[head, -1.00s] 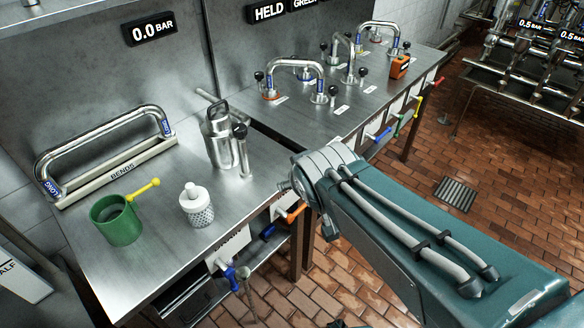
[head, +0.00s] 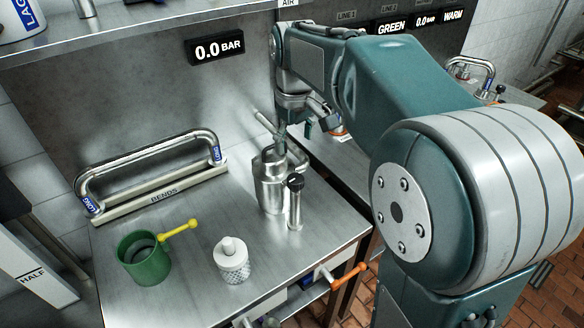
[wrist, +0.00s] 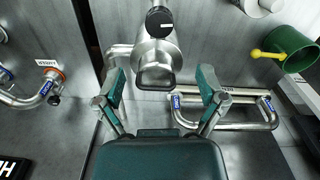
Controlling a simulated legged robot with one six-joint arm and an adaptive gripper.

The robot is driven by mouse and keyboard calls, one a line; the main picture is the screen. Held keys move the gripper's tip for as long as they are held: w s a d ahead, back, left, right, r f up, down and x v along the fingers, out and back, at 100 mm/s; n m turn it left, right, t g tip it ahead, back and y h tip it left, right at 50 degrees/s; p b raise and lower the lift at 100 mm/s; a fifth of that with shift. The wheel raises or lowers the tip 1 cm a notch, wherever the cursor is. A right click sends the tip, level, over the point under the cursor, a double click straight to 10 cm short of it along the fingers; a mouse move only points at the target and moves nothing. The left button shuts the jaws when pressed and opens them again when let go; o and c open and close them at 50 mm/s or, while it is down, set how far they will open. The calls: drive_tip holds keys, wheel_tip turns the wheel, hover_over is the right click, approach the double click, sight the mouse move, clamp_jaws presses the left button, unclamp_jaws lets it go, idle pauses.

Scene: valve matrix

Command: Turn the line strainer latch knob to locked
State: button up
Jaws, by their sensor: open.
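The line strainer (head: 271,183) is a steel canister with a loop handle on top, upright at the bench's right side. A black round knob (head: 295,182) tops a short steel post at its near right; I take it for the latch knob. In the wrist view the knob (wrist: 159,21) is beyond the strainer body (wrist: 156,58) and the loop handle (wrist: 154,78). My gripper (wrist: 161,84) is open and empty, with one teal finger on each side of the handle, not visibly touching it. In the head view its fingers are small behind the strainer's top.
A white perforated basket (head: 233,265) and a green cup (head: 144,262) with a yellow handle stand at the front. A rack labelled BENDS (head: 165,195) holds a long steel pipe at the back left.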

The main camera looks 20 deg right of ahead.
sight(295, 178)
drive_tip(key=f, duration=0.9)
drive_tip(key=shift+s+d+f, duration=0.1)
drive_tip(key=shift+d+f, duration=0.1)
drive_tip(key=shift+f, duration=0.1)
drive_tip(key=shift+a+f, duration=0.1)
drive_tip(key=shift+f, duration=0.2)
drive_tip(key=shift+a, duration=0.1)
drive_tip(key=c, duration=1.1)
